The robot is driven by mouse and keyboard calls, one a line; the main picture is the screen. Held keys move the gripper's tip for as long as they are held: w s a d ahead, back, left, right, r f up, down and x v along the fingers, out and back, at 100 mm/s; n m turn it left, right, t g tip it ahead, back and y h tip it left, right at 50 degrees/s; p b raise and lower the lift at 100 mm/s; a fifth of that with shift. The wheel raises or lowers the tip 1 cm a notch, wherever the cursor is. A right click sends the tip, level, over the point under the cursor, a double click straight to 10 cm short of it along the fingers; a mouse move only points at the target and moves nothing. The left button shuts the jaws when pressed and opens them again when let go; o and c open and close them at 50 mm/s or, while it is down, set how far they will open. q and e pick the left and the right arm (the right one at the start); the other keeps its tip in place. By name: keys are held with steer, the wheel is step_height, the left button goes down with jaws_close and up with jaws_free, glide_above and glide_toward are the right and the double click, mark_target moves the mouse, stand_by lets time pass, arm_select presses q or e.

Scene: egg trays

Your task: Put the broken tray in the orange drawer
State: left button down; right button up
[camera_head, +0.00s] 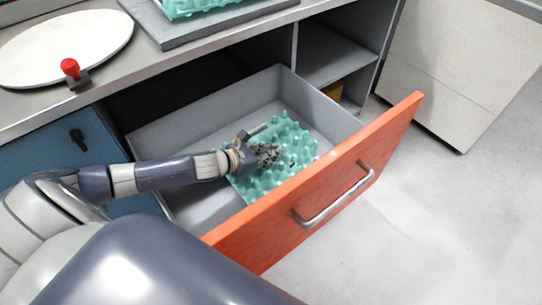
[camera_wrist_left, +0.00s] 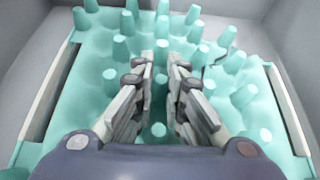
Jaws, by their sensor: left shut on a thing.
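The orange drawer (camera_head: 265,228) is pulled open; its grey inside shows. A teal egg tray (camera_head: 290,132) lies in it, within the drawer walls; I cannot tell whether its whole underside touches the floor. In the left wrist view the tray (camera_wrist_left: 92,88) has rows of blunt cones and a dark crack-like line right of the fingers. My left gripper (camera_head: 272,154) reaches into the drawer over the tray. In the left wrist view its fingers (camera_wrist_left: 161,62) are close together among the cones, shut on the tray. The wrist hides part of the tray. My right gripper is not in view.
Another teal tray (camera_head: 178,12) sits on a grey board (camera_head: 225,27) on the counter. A white round plate (camera_head: 65,45) and a red-knobbed piece (camera_head: 71,70) are at left. A blue door (camera_head: 52,140) is beside the drawer. The floor at right is clear.

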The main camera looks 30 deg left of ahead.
arm_select(q)
steer(key=shift+f, duration=0.3)
steer(key=c, duration=1.6)
jaws_free()
steer(key=shift+c, duration=0.2)
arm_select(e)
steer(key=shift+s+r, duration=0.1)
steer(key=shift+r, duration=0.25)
